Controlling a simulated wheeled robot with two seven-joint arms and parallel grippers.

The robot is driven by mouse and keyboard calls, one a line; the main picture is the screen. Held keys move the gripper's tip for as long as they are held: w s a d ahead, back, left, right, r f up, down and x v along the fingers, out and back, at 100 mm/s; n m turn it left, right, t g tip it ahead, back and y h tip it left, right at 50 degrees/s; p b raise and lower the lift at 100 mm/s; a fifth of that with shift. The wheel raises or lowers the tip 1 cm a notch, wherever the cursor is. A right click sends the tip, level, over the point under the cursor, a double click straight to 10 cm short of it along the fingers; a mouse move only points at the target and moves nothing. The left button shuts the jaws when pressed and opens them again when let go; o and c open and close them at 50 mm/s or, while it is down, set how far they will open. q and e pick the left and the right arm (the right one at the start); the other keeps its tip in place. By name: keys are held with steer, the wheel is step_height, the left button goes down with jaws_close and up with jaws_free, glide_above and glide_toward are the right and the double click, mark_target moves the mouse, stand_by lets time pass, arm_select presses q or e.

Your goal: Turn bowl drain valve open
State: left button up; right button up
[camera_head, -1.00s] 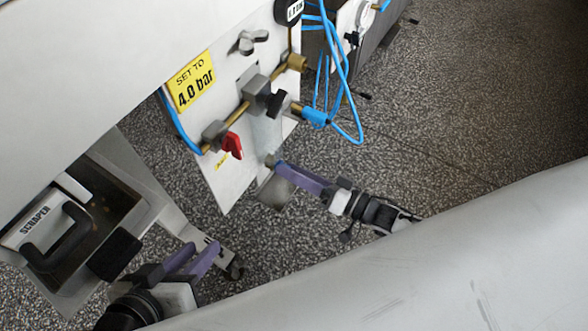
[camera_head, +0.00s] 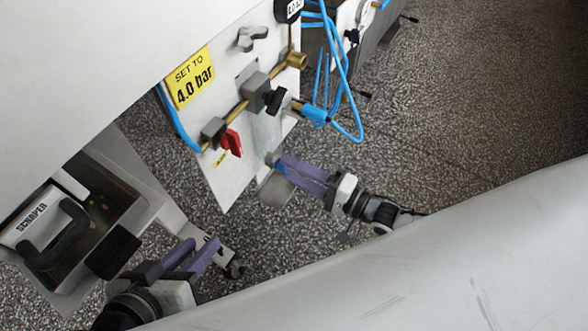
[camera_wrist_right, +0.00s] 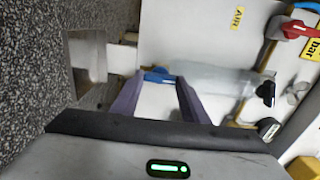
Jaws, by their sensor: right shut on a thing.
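The clear filter bowl (camera_head: 268,128) hangs below the grey regulator block on the white panel. It also shows in the wrist view (camera_wrist_right: 212,80). At its lower end is the small blue drain valve (camera_head: 278,165), also in the wrist view (camera_wrist_right: 158,75). My right gripper (camera_head: 281,166) is shut on the drain valve, with its purple fingertips (camera_wrist_right: 158,83) on either side of it. The fingers partly hide the valve. My left gripper (camera_head: 206,243) is open and empty at the lower left, away from the panel.
Blue hoses (camera_head: 343,75) hang to the right. Speckled floor lies open at the right.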

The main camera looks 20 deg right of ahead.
stand_by(0.5)
arm_select(q)
steer(key=shift+d, duration=0.1)
arm_select(e)
steer(key=o, duration=1.1)
steer(key=shift+c, duration=0.2)
steer(key=shift+s, duration=0.1)
arm_select(q)
steer(key=shift+s+a+f+g+y+p, duration=0.2)
steer(key=shift+a+f+p, duration=0.2)
steer(key=shift+f+p, duration=0.15)
steer(key=shift+s+a+f+g+y+p, duration=0.2)
steer(key=shift+a+f+p, duration=0.15)
steer(key=shift+f+p, duration=0.15)
arm_select(e)
steer(key=v, duration=1)
arm_select(q)
steer(key=shift+w+r, duration=0.1)
steer(key=shift+r, duration=0.05)
arm_select(e)
steer(key=shift+d, duration=0.15)
